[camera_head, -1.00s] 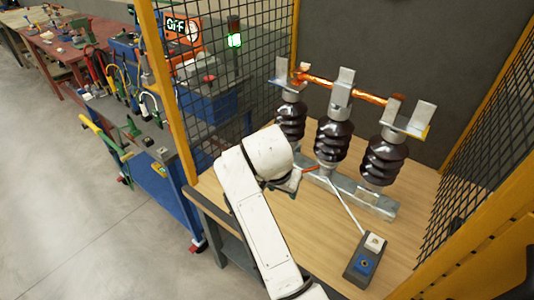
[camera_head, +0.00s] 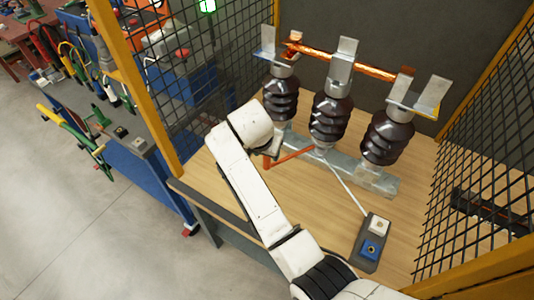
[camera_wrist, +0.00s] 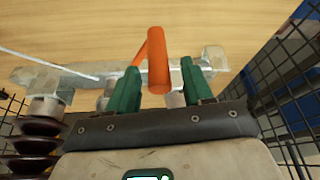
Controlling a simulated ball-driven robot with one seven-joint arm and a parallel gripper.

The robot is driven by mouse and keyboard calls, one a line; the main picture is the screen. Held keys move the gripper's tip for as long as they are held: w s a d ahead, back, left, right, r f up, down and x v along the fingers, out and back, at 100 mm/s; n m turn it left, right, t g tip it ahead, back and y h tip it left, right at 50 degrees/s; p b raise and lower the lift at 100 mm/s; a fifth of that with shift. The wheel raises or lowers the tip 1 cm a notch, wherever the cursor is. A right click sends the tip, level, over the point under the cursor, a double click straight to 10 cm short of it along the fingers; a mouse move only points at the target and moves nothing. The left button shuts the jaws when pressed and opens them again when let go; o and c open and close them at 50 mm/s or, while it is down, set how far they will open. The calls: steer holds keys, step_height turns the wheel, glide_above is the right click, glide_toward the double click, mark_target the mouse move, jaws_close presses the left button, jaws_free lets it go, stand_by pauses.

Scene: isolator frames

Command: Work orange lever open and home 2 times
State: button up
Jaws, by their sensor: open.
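The orange lever (camera_head: 290,157) extends left from the foot of the middle insulator, low above the wooden bench top. Its upturned end is beside my gripper (camera_head: 270,152), whose fingers are mostly hidden in the head view. In the wrist view the orange handle (camera_wrist: 158,60) stands between the two green fingers of my gripper (camera_wrist: 160,88). The fingers are apart, with gaps visible on both sides of the handle. A copper bar (camera_head: 345,62) spans the metal clips on top of the three dark insulators (camera_head: 330,118).
A grey box with blue and white buttons (camera_head: 371,243) sits at the front right of the bench, joined by a pale rod to the metal base rail (camera_head: 375,180). Yellow-framed mesh panels (camera_head: 490,170) stand at both sides.

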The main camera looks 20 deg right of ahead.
steer(key=shift+x, duration=1.6)
steer(key=shift+s, duration=0.1)
jaws_close()
